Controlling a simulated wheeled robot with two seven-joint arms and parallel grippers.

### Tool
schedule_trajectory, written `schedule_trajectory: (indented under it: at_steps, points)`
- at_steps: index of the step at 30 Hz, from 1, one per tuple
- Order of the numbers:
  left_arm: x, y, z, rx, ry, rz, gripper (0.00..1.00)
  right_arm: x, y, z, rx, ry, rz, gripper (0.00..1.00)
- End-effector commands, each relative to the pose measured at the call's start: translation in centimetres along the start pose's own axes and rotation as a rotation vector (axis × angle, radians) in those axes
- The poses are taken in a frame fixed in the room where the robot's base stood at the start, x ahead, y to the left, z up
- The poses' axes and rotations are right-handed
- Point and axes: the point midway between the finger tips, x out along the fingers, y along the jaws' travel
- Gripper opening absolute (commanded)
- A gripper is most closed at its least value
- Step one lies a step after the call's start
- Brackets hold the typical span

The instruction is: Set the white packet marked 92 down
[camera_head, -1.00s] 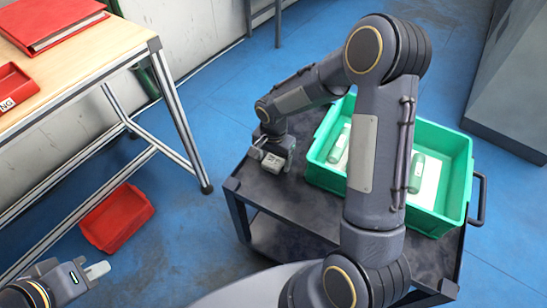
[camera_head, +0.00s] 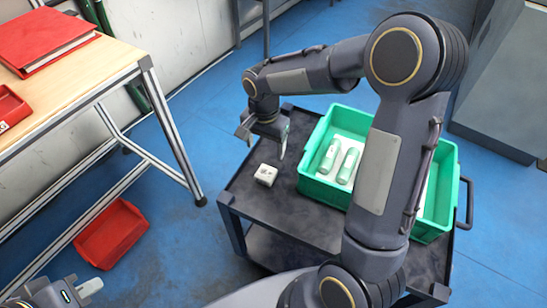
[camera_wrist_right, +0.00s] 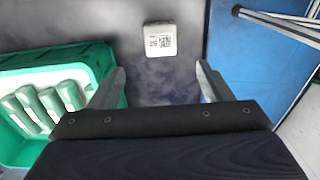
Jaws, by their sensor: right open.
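The white packet (camera_head: 266,174) lies flat on the dark cart top (camera_head: 290,215), left of the green crate. In the right wrist view the packet (camera_wrist_right: 160,39) shows a square code and small dark print, too small to read surely. My right gripper (camera_head: 262,141) is open and empty, above and behind the packet, apart from it. In the wrist view its two fingers (camera_wrist_right: 160,70) are spread, with the packet beyond their tips. My left gripper (camera_head: 88,288) is at the bottom left corner, far from the packet; its opening is unclear.
The green crate (camera_head: 322,190) stands on the cart and holds several pale green bottles (camera_head: 348,165). My right arm passes over the crate. The cart top around the packet is clear.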

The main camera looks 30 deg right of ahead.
Motion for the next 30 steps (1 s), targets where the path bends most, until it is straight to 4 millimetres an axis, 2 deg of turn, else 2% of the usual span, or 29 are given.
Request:
schedule_trajectory:
  at_steps: [4, 7, 12, 15, 19, 24, 30]
  points:
    - [0.0, 0.0, 0.0, 0.0, 0.0, 0.0, 0.0, -2.7, 2.1, 0.6, -0.06, -0.003, -0.057, 0.72]
    - [0.0, 0.0, 0.0, 0.0, 0.0, 0.0, 0.0, -5.1, 4.6, 1.9, -0.145, 0.0, -0.129, 0.72]
    - [0.0, 0.0, 0.0, 0.0, 0.0, 0.0, 0.0, -8.3, 9.2, 5.0, -0.317, 0.031, -0.263, 0.72]
    - [0.0, 0.0, 0.0, 0.0, 0.0, 0.0, 0.0, -9.4, 11.6, 7.2, -0.419, 0.07, -0.341, 0.72]
    - [0.0, 0.0, 0.0, 0.0, 0.0, 0.0, 0.0, -10.0, 14.2, 10.1, -0.546, 0.136, -0.432, 0.72]
    - [0.0, 0.0, 0.0, 0.0, 0.0, 0.0, 0.0, -9.9, 16.0, 12.9, -0.672, 0.221, -0.512, 0.72]
    - [0.0, 0.0, 0.0, 0.0, 0.0, 0.0, 0.0, -9.6, 16.7, 14.1, -0.736, 0.267, -0.544, 0.72]
